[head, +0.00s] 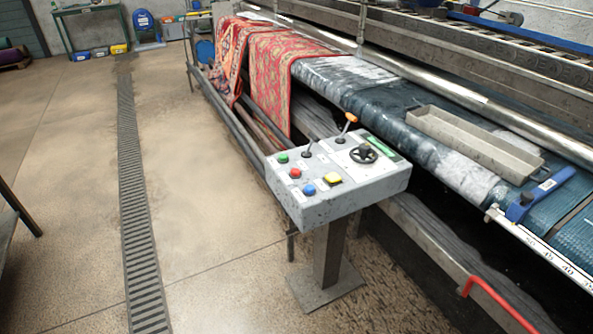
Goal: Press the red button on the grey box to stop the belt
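The grey box (343,201) stands on a post with a square foot plate, in the middle of the head view. On its sloped top the red button (295,173) sits at the left, between a green button (283,158) and a blue button (308,190). The wet dark belt (420,143) runs behind the box. Neither of my grippers shows in this view.
Red patterned rugs (275,70) hang over the machine's far end. A metal tray (475,145) and a blue-handled tool (540,195) lie on the belt. A red bent handle (495,300) juts out at lower right. Open floor (200,220) with a drain grate (132,200) lies left of the box.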

